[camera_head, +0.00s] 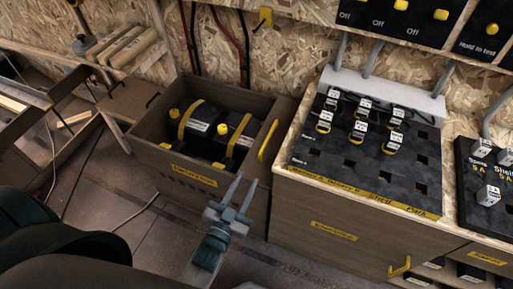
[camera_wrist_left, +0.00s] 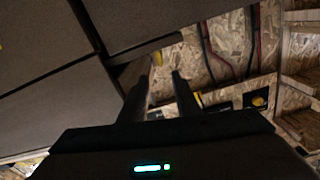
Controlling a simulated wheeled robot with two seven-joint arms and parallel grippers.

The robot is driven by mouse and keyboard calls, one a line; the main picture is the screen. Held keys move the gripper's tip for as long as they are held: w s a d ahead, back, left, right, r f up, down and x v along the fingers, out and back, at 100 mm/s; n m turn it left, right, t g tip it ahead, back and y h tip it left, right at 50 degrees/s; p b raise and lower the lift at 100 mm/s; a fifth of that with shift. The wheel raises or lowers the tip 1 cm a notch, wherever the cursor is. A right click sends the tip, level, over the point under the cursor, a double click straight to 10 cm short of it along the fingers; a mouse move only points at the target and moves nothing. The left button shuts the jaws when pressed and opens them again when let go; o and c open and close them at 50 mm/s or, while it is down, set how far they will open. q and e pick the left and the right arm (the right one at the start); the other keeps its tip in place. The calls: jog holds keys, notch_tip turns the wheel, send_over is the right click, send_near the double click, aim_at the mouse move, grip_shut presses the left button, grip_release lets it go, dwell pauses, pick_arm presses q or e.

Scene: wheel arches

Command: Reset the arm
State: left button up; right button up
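My left gripper (camera_head: 244,184) points up and away in the head view, in front of the gap between the open battery box and the fuse cabinet. Its two grey fingers stand apart with nothing between them. The left wrist view shows the same two dark fingers (camera_wrist_left: 158,85) spread and empty, with brown panels to their left and a chipboard wall beyond. My dark left arm fills the lower left of the head view. My right gripper is not in view.
An open brown box (camera_head: 180,179) holds black units with yellow straps (camera_head: 208,125). The cabinet (camera_head: 320,225) to its right carries a black socket panel (camera_head: 345,165) with several plugged fuses. Control panels line the wall. Clear floor (camera_head: 125,215) lies before the box.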

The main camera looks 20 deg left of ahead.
pick_arm(q)
jog(key=shift+f, duration=0.15)
jog(key=s+d+f+g+p, duration=0.1)
jog(key=s+f+g+p, duration=0.15)
jog(key=f, duration=0.55)
jog(key=s+d+f+g+p, duration=0.1)
jog(key=s+f+g+p, duration=0.15)
jog(key=f, duration=0.55)
jog(key=s+a+f+g+p, duration=0.1)
jog(key=s+f+g+p, duration=0.1)
jog(key=s+f+g, duration=0.5)
jog(key=s+f, duration=0.6)
jog(key=shift+s+a+f+g+h, duration=0.25)
jog(key=shift+a+f+g+h, duration=0.05)
jog(key=shift+a+f, duration=0.1)
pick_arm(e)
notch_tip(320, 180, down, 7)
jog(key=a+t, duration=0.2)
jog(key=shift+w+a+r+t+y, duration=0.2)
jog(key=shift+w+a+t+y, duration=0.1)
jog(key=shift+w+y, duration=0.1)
